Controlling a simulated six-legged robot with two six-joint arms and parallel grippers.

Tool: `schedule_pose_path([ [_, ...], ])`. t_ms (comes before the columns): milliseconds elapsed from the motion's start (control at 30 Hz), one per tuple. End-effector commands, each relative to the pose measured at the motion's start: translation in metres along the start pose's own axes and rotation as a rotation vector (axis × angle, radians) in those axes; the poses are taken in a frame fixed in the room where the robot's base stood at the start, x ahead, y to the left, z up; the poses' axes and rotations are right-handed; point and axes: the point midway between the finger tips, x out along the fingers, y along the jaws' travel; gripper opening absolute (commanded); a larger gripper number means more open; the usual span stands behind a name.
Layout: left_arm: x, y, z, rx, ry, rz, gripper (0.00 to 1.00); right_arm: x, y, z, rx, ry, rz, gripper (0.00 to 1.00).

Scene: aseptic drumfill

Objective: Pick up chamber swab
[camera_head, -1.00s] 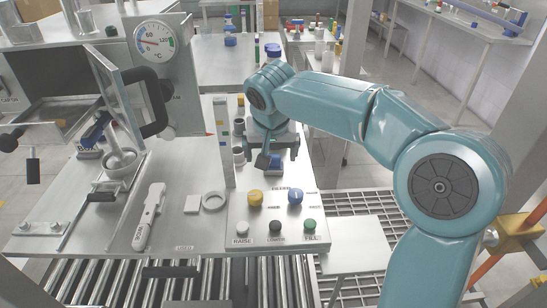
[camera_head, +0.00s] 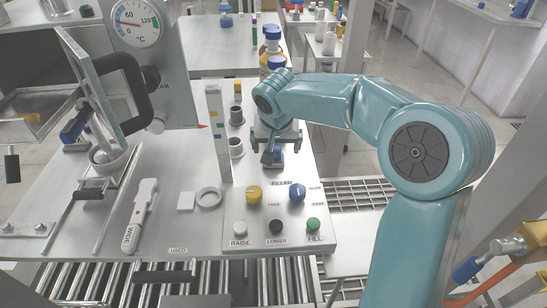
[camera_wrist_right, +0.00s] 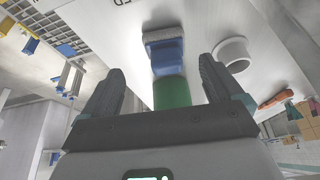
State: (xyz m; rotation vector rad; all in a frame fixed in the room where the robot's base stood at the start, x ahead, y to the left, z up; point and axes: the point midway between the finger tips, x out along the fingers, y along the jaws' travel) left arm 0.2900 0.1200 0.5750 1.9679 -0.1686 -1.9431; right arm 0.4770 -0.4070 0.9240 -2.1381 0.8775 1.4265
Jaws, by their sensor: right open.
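What looks like the chamber swab, a blue block with a grey pad (camera_wrist_right: 165,52) and a green part (camera_wrist_right: 172,92), lies between the spread fingers of my right gripper (camera_wrist_right: 170,92) in the right wrist view. The fingers stand apart on both sides of it, with no clear contact. In the head view the right gripper (camera_head: 271,157) points down over the table, behind the control panel. Only a bit of blue (camera_head: 278,158) shows beside its fingers; the rest is hidden by the gripper. My left gripper is not in view.
Grey cups (camera_head: 236,147) and a tall upright strip (camera_head: 217,135) stand left of the right gripper. The control panel (camera_head: 262,228) with knobs and buttons is in front. Blue-capped bottles (camera_head: 272,40) stand behind. The chamber door (camera_head: 100,85) hangs open at left.

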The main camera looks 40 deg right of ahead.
Motion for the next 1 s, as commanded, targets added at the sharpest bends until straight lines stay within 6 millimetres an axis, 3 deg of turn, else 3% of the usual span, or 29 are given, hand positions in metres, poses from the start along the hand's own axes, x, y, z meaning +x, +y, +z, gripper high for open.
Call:
schedule_pose_path([
  [200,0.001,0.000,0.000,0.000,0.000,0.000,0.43,0.019,-0.001,-0.002,0.000,-0.002,0.002,0.94],
  [500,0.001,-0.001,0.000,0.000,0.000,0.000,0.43,0.062,-0.008,-0.007,-0.001,-0.001,0.001,0.94],
  [767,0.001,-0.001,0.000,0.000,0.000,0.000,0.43,0.066,-0.008,-0.007,-0.001,0.000,0.000,0.94],
  [967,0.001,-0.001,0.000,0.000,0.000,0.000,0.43,0.065,-0.008,-0.007,-0.001,0.000,0.000,0.32],
  [1000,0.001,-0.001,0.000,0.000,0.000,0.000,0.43,0.065,-0.008,-0.007,-0.001,0.000,0.000,0.32],
])
